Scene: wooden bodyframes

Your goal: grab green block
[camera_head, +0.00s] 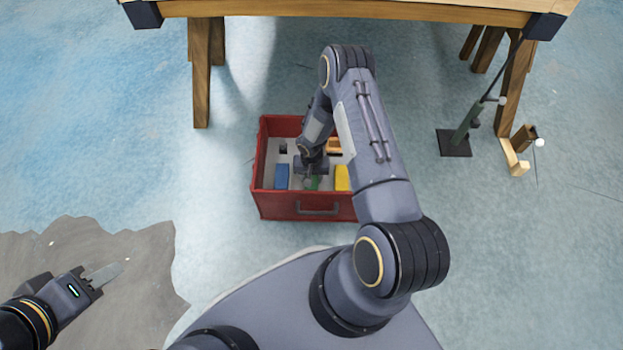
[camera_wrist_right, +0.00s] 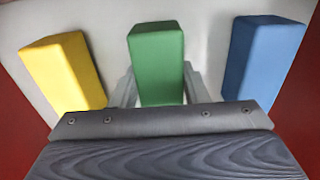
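The green block (camera_wrist_right: 156,62) stands in the middle of the right wrist view, between a yellow block (camera_wrist_right: 63,70) and a blue block (camera_wrist_right: 262,60). My right gripper (camera_wrist_right: 160,88) has one finger on each side of the green block and looks open around it; any contact is hard to see. In the head view this gripper (camera_head: 312,178) reaches down into the red crate (camera_head: 284,207), and the green block (camera_head: 314,184) is partly hidden under it.
The crate also holds the blue block (camera_head: 282,176), the yellow block (camera_head: 342,178) and an orange piece (camera_head: 334,146). A wooden table (camera_head: 345,9) stands behind. A green stand (camera_head: 462,133) and a wooden piece (camera_head: 516,158) are on the right. Floor left of the crate is clear.

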